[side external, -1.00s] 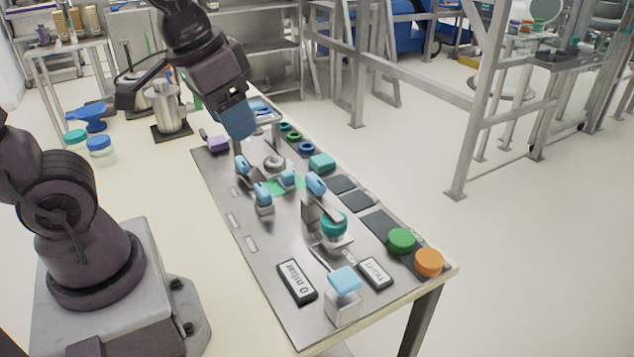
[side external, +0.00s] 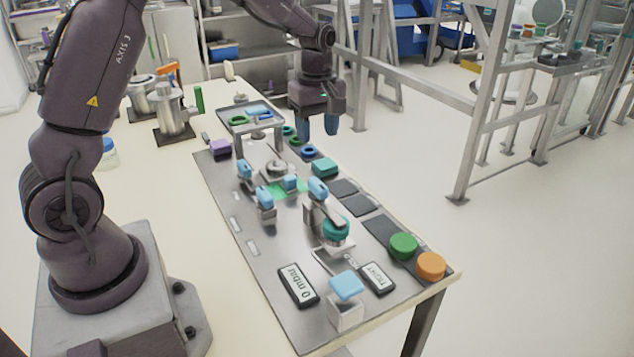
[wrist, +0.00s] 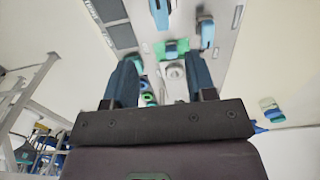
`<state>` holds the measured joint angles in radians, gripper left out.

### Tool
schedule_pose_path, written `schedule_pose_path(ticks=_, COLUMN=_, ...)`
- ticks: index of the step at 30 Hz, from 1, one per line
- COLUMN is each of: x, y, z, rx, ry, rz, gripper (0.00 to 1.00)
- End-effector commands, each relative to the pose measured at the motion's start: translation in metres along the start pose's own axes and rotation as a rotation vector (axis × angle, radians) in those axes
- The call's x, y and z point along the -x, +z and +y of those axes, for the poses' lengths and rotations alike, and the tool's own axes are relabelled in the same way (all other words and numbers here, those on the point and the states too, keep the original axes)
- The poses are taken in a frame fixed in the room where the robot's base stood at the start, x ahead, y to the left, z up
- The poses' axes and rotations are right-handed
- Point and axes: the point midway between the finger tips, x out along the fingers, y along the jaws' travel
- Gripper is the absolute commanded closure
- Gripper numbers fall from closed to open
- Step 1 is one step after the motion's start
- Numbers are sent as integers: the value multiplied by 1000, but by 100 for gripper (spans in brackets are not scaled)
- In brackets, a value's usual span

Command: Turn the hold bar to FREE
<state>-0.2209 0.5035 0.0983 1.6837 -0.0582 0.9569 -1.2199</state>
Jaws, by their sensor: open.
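The metal panel (side external: 240,215) carries several levers with blue grips: a left one (side external: 244,169), a nearer one (side external: 265,197), a middle one (side external: 290,182) by a green patch, and a right one (side external: 318,189) on a metal arm. I cannot tell which is the hold bar, and no FREE mark is legible. My gripper (side external: 317,126) points down, open and empty, above the panel's far right edge, apart from the levers. In the wrist view, the blue fingers of my gripper (wrist: 160,70) are spread, with blue grips (wrist: 206,34) beyond them.
A raised tray (side external: 232,121) with rings stands at the panel's far end. Rings (side external: 308,152) and a teal block (side external: 324,167) lie along the right edge. A teal knob (side external: 335,229), green button (side external: 403,245), orange button (side external: 430,265) and pale-blue-topped block (side external: 346,287) are nearer.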

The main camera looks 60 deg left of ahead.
Motion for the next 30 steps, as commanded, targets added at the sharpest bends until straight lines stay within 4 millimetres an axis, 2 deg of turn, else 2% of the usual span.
schedule_pose_path(ticks=5, x=-17, y=0, z=-1, rx=13, ry=-4, rz=-1, gripper=49)
schedule_pose_path(ticks=15, x=-87, y=0, z=-1, rx=10, ry=-6, rz=-2, gripper=49)
schedule_pose_path(ticks=19, x=-108, y=0, z=-1, rx=9, ry=-4, rz=-2, gripper=49)
schedule_pose_path(ticks=24, x=-125, y=0, z=-1, rx=8, ry=-2, rz=0, gripper=49)
schedule_pose_path(ticks=30, x=-129, y=0, z=0, rx=8, ry=0, rz=0, gripper=49)
